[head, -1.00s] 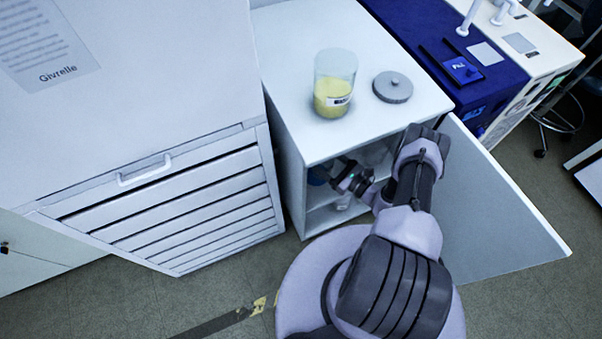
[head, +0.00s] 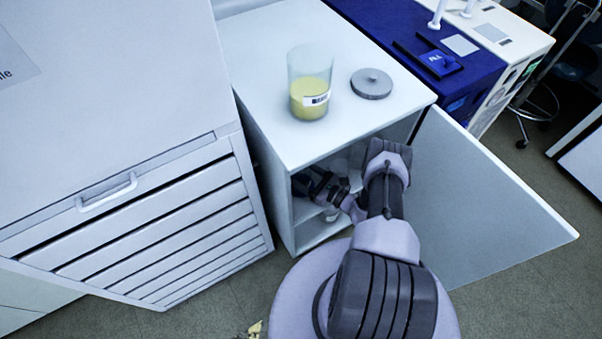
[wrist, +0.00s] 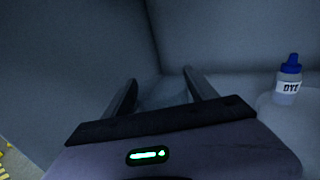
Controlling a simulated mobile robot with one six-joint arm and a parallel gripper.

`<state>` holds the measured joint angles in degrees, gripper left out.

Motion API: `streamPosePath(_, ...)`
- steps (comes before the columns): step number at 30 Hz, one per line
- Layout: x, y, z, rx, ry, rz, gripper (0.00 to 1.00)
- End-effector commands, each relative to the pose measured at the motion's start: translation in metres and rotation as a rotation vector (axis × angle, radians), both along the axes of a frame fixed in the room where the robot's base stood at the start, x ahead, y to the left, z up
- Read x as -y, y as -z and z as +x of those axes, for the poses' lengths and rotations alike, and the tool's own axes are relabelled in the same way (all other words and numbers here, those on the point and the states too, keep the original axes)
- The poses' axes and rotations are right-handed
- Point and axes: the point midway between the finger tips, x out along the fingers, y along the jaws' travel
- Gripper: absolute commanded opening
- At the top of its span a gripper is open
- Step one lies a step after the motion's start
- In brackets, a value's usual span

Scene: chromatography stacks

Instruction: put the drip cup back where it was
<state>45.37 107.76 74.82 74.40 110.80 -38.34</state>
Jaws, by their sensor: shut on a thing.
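My gripper (wrist: 160,77) is inside the open cabinet (head: 292,215), among the shelves under the counter top. In the wrist view its two fingers stand apart, shut on a pale, see-through thing, which I take as the drip cup (wrist: 166,94). Only a faint part of the cup shows, behind the gripper's dark front edge. I cannot tell whether its base touches a shelf. In the head view my gripper (head: 320,187) is partly hidden by the counter edge and my arm, and the cup cannot be made out there.
A white dye bottle with a blue cap (wrist: 289,80) stands right of my gripper in the wrist view. The cabinet door (head: 480,205) stands open on the right. A jar of yellow stuff (head: 310,92) and a grey lid (head: 371,84) are on top. A drawer unit (head: 150,225) is at left.

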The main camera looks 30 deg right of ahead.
Motion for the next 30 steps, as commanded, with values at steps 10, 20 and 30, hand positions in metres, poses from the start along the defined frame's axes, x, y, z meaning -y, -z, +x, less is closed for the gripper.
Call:
streamPosePath(10, 0.0, 0.0, 0.0, 0.0, 0.0, 0.0, 0.88)
streamPosePath(20, 0.013, -0.005, -0.027, 0.0, 0.004, 0.001, 0.88)
streamPosePath(30, 0.042, -0.004, -0.091, 0.0, 0.003, 0.0, 0.88)
